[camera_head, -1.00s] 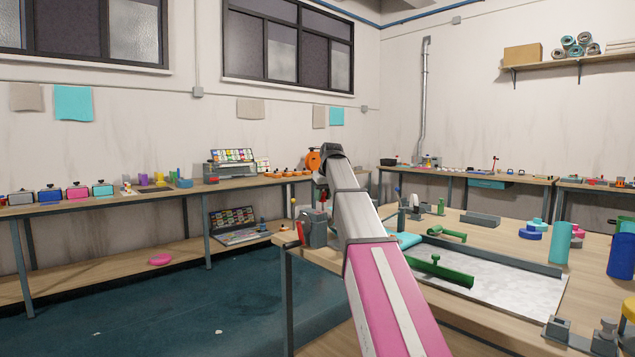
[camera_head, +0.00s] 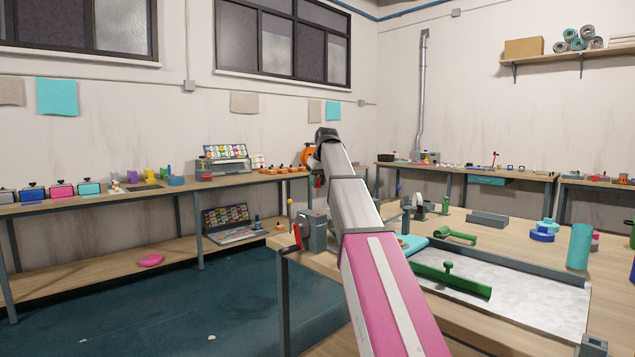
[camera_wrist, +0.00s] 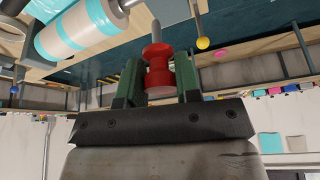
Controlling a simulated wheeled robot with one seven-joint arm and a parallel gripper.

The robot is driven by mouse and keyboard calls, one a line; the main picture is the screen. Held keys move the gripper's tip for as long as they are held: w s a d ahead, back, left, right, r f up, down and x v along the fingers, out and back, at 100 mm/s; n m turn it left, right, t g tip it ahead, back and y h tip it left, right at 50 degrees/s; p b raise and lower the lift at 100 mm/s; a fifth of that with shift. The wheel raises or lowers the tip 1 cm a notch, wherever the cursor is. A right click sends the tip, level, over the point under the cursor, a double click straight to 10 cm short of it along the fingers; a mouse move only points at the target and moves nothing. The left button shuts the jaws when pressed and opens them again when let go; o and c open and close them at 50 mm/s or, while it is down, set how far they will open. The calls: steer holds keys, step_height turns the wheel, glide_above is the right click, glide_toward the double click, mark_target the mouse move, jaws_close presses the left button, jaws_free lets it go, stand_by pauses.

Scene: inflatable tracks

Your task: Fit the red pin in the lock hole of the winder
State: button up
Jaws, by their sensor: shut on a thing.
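The red pin (camera_wrist: 158,66) is between the green fingers of my gripper (camera_wrist: 158,80) in the wrist view. Its grey tip points away from the palm, toward the top of the picture. In the head view my gripper is mostly hidden behind my arm. The winder (camera_head: 314,231), a grey body with a red crank, stands at the left corner of the near table, just left of my arm. Its lock hole cannot be made out. A cyan-striped roll (camera_wrist: 80,28) lies left of the pin in the wrist view, apart from it.
The near table carries a green T-shaped bar (camera_head: 452,278), a grey rail (camera_head: 510,258) and a cyan cylinder (camera_head: 580,246) right of my arm. A long bench (camera_head: 95,196) with boxes runs along the back wall. The floor (camera_head: 180,300) left of the table is mostly clear.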

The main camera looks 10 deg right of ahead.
mark_target(319, 185)
steer(key=shift+f, duration=2.9)
steer(key=shift+f, duration=2.4)
stand_by(0.6)
steer(key=o, duration=1)
steer(key=shift+r, duration=0.1)
steer(key=shift+r, duration=3.4)
